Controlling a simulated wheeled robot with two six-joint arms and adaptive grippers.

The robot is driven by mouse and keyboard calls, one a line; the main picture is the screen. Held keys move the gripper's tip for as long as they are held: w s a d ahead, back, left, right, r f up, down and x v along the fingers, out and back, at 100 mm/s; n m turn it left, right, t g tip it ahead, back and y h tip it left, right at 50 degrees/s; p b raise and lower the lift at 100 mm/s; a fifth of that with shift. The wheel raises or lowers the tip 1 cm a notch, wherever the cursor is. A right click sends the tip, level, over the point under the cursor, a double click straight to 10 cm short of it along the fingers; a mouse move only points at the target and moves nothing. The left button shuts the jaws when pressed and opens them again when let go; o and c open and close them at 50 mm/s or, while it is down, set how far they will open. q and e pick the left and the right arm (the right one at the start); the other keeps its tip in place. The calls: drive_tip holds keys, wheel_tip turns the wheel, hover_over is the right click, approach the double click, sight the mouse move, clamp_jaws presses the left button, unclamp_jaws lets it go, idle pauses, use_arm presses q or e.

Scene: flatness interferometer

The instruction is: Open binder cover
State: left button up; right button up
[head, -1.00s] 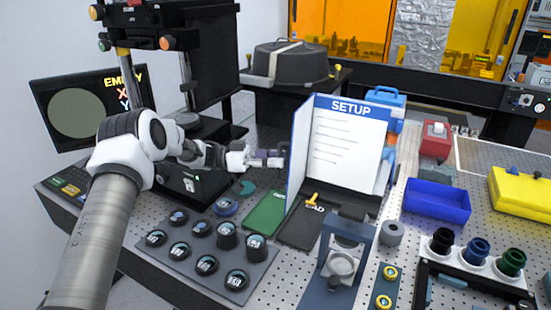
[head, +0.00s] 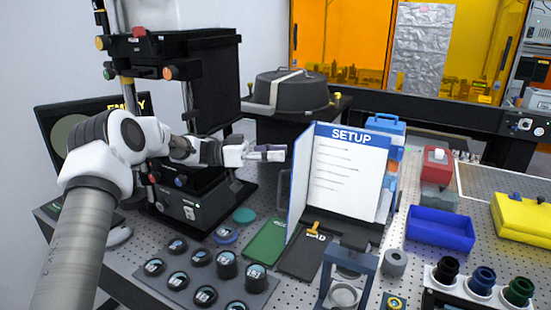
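The binder stands upright on the bench, with a white page headed SETUP in a blue band (head: 350,175) facing me. Its cover (head: 301,180) stands swung out on the page's left side, seen at a steep angle. My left gripper (head: 274,153) is in the air just left of the cover, pointing right, with its tips close to the cover's upper part. I cannot tell whether they touch it. The fingers show side-on, so their opening cannot be judged. My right gripper is not in view.
A green board (head: 266,240) and a dark board (head: 302,258) lie before the binder. Several round optics sit on a grey tray (head: 180,285) at front left. A blue bin (head: 440,229) and a yellow case (head: 521,220) are to the right. A black instrument (head: 187,200) stands behind my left arm.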

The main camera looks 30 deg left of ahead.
use_arm(q)
clamp_jaws()
drive_tip(key=m+t+y, duration=0.7)
drive_tip(key=t+y, duration=0.2)
drive_tip(key=y, duration=0.6)
approach(278, 203)
drive_tip(key=s+d+r, duration=0.1)
drive_tip(key=s+r, duration=0.1)
drive_tip(key=shift+m, duration=0.3)
drive_tip(key=x, duration=0.6)
drive_tip(key=p+x, duration=0.1)
drive_tip(key=x, duration=0.2)
drive_tip(key=shift+w+d, duration=0.15)
drive_tip(key=shift+d, duration=0.15)
drive_tip(key=shift+w+f, duration=0.1)
drive_tip(key=shift+w, duration=0.2)
